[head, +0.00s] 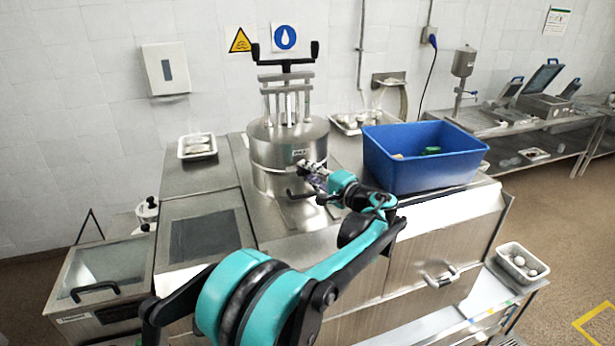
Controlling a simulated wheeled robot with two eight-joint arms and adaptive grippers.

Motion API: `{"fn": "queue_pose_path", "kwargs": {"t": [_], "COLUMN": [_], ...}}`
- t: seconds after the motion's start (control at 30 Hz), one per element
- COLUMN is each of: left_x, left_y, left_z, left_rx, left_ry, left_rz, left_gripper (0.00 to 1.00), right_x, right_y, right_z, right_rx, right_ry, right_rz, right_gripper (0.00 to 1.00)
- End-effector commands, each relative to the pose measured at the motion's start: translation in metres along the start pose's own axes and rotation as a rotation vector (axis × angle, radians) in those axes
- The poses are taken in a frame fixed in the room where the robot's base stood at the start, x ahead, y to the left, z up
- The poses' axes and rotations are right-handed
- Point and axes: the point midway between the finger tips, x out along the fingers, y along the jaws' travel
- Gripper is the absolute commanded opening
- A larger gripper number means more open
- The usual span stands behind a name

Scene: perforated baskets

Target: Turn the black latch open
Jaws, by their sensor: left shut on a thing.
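A steel cylindrical machine (272,150) stands on the steel counter, with a black T-shaped handle (287,62) on top. The black latch (296,194) shows as a small dark bar low at the machine's front, partly hidden by my gripper. My left gripper (312,180) reaches in from the right side of the machine and is shut on the latch, close to the cylinder's lower front. The exact finger contact is small and hard to make out. My right gripper is out of view.
A blue bin (425,170) stands just right of my left wrist, on the same counter. Small trays sit at the back left (197,147) and behind the bin (352,122). The dark panel (204,236) left of the machine is clear.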

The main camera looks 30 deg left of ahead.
Motion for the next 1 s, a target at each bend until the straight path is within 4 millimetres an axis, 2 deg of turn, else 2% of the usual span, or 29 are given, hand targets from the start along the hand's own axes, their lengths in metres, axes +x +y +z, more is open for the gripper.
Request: {"fn": "queue_pose_path", "kwargs": {"t": [0.3,0.77,0.8,0.83,1.0], "left_x": [-0.0003,-0.0002,-0.0002,-0.0002,-0.0001], "left_y": [0.0016,0.0012,0.0012,0.0012,0.001], "left_z": [-0.0002,-0.0002,-0.0002,-0.0002,-0.0001], "left_rx": [0.082,0.091,0.091,0.091,0.091], "left_ry": [0.001,0.001,0.001,0.001,0.001], "left_rz": [-0.032,-0.036,-0.036,-0.036,-0.036], "left_gripper": [0.0,0.0,0.26,0.33,0.33], "right_x": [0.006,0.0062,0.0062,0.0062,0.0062], "right_y": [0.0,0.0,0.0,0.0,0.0], "right_z": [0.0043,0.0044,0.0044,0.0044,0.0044], "right_rx": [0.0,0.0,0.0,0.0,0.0], "right_ry": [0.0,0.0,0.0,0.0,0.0], "right_rz": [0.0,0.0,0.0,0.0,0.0], "right_gripper": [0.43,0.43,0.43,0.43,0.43]}}
